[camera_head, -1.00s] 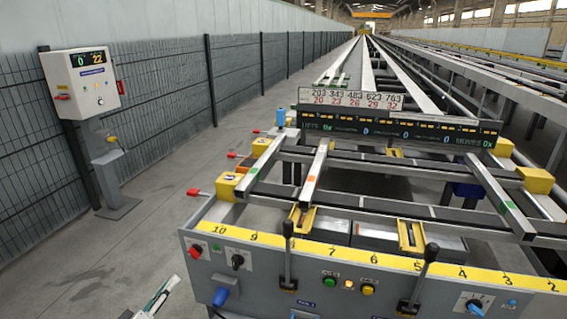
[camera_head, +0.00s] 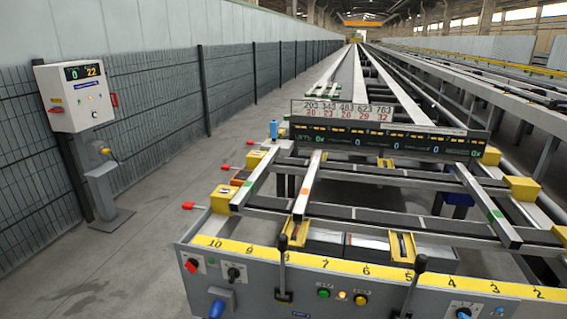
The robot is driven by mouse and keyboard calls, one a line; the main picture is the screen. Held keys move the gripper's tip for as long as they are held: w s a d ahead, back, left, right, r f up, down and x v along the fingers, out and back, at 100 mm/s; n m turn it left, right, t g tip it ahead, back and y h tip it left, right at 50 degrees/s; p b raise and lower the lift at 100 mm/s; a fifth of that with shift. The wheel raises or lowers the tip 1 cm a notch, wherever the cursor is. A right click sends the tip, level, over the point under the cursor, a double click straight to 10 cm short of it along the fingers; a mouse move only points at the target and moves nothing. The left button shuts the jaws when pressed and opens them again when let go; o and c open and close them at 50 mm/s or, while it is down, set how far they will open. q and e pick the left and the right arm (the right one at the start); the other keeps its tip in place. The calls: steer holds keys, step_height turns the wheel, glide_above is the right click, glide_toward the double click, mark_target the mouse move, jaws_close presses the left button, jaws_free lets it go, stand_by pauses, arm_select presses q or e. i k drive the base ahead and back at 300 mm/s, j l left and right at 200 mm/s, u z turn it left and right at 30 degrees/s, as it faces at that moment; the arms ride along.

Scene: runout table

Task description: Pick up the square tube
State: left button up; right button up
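Several pale metal tubes lie lengthwise across the dark cross bars of the runout table (camera_head: 350,213). One tube with a green mark (camera_head: 255,178) lies at the left. Another tube with an orange mark (camera_head: 306,186) lies near the middle, its near end over a yellow stop (camera_head: 295,232). A third tube with a green mark (camera_head: 488,206) lies at the right, its dark open end facing me. I cannot tell which one the task means. Neither of my grippers shows in this view.
A grey control panel (camera_head: 222,258) with levers, knobs and a numbered yellow strip (camera_head: 392,271) runs along the table's front. A display board (camera_head: 388,142) stands across the table behind. A white control box (camera_head: 76,95) stands at the left by a fence. The left floor is clear.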

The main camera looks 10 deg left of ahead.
mark_target(239, 201)
steer(key=u, duration=0.5)
steer(key=j+u, duration=0.1)
steer(key=u, duration=0.9)
steer(key=i+u, duration=0.1)
steer(key=u, duration=0.85)
steer(key=i+u, duration=0.25)
steer(key=i, duration=1.15)
steer(key=i+z, duration=0.45)
steer(key=i, duration=0.15)
steer(key=i+j+z, duration=0.2)
steer(key=i+z, duration=0.25)
steer(key=i, duration=0.15)
steer(key=i+l+z, duration=0.1)
steer(key=i+z, duration=0.5)
steer(key=z, duration=0.2)
steer(key=i+z, duration=0.3)
steer(key=z, duration=0.15)
steer(key=i+z, duration=0.4)
steer(key=i, duration=1)
steer(key=i+j+z, duration=0.25)
steer(key=i, duration=0.25)
steer(key=i+j+z, duration=0.1)
steer(key=i+z, duration=0.2)
steer(key=i, duration=0.2)
